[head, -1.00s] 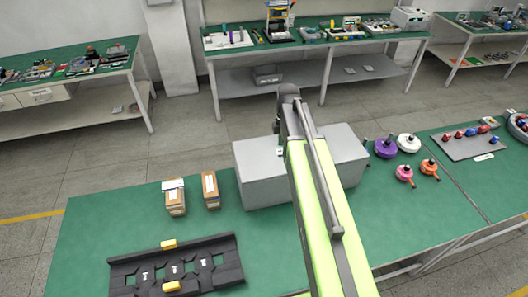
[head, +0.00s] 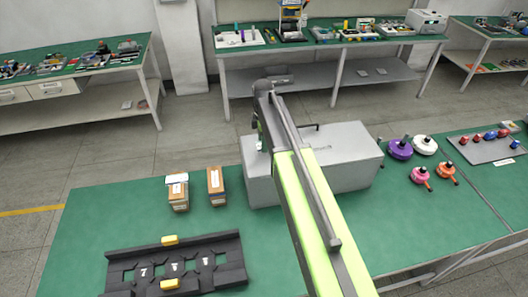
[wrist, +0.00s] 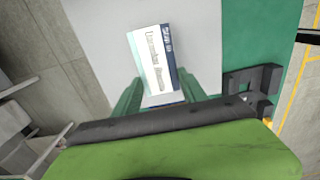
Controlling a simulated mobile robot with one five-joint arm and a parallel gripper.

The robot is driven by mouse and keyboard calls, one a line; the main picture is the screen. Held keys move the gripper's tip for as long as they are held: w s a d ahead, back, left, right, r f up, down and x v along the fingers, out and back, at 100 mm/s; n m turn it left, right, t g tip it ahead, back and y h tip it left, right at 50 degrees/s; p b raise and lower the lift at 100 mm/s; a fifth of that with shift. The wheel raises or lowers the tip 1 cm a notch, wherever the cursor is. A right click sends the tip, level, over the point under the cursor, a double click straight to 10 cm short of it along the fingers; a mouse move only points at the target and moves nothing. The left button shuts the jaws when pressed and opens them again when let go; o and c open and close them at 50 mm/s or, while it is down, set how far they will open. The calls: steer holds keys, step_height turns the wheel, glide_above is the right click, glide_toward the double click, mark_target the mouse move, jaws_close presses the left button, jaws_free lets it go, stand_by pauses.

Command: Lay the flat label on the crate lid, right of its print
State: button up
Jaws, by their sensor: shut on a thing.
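The crate is a grey box with a pale lid (head: 345,150) on the near green table in the head view. Faint print (head: 318,149) shows near the lid's middle, partly beside my arm. My gripper (wrist: 160,96) has green fingers and is shut on the flat label (wrist: 152,58), a white card with dark print and a blue band. In the wrist view the label reaches out beyond the fingers, over the pale lid (wrist: 88,30). In the head view my gripper hangs at the crate's left end, mostly hidden by my arm. I cannot tell whether the label touches the lid.
A black rack (head: 176,265) with yellow blocks lies at the front left, and two small boxes (head: 216,186) stand left of the crate. Purple (head: 400,149), white, pink and orange hubs lie to its right. A dark handle (head: 305,128) shows at the lid's far side.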

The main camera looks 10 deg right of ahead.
step_height(320, 180, down, 4)
steer(key=b, duration=0.4)
steer(key=shift+f, duration=0.2)
steer(key=shift+r, duration=0.25)
steer(key=shift+f, duration=0.2)
steer(key=o, duration=1.3)
steer(key=shift+r, duration=0.1)
step_height(320, 180, up, 12)
steer(key=r+p, duration=0.1)
steer(key=p, duration=1.1)
steer(key=s+m, duration=1.8)
steer(key=s, duration=0.1)
steer(key=shift+s+d+f, duration=0.25)
steer(key=shift+s+f, duration=0.1)
steer(key=shift+f, duration=0.05)
